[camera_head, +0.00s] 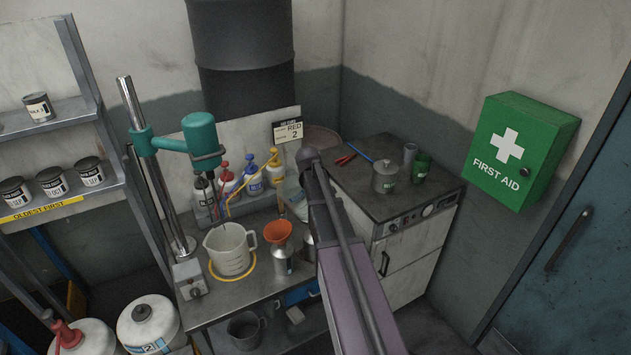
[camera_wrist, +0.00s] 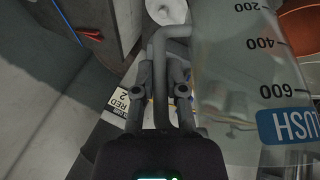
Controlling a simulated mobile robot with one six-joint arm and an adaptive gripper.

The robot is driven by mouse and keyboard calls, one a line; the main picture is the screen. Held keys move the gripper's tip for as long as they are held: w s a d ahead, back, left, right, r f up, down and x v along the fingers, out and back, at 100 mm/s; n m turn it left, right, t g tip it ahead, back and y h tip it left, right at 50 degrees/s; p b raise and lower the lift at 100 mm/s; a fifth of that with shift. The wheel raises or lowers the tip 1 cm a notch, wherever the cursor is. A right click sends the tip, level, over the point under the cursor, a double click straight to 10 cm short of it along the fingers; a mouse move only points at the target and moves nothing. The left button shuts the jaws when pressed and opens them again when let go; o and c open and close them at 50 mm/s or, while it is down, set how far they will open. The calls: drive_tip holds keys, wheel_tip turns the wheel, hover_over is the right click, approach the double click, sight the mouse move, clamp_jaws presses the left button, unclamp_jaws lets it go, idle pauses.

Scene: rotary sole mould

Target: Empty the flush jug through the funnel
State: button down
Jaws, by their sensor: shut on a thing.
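My gripper (camera_wrist: 163,92) is shut on the grey handle of the flush jug (camera_wrist: 240,85), a clear jug with measure marks and a blue label, at right in the wrist view. In the head view my arm hides the gripper and most of the jug; a pale part of the jug (camera_head: 295,203) shows left of the arm. The orange funnel (camera_head: 278,231) sits in the neck of a metal bottle (camera_head: 283,263) on the bench, in front of the jug. Its rim also shows at the wrist view's upper right (camera_wrist: 299,22). The jug's tilt and contents I cannot tell.
A white beaker (camera_head: 230,252) stands in a yellow ring left of the funnel, below a teal mixer (camera_head: 199,135). Several wash bottles (camera_head: 251,178) stand behind. A dark-topped cabinet (camera_head: 352,178) with a lidded pot (camera_head: 385,178) is at right.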

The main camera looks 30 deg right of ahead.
drive_tip(key=f+y, duration=0.1)
drive_tip(key=y+b, duration=0.1)
drive_tip(key=f+m+y, duration=0.1)
drive_tip(key=shift+a+f+y, duration=0.25)
drive_tip(key=shift+f+y, duration=0.05)
drive_tip(key=shift+y, duration=0.1)
drive_tip(key=shift+a+f+y+b, duration=0.15)
drive_tip(key=shift+y+b, duration=0.25)
drive_tip(key=shift+s, duration=0.1)
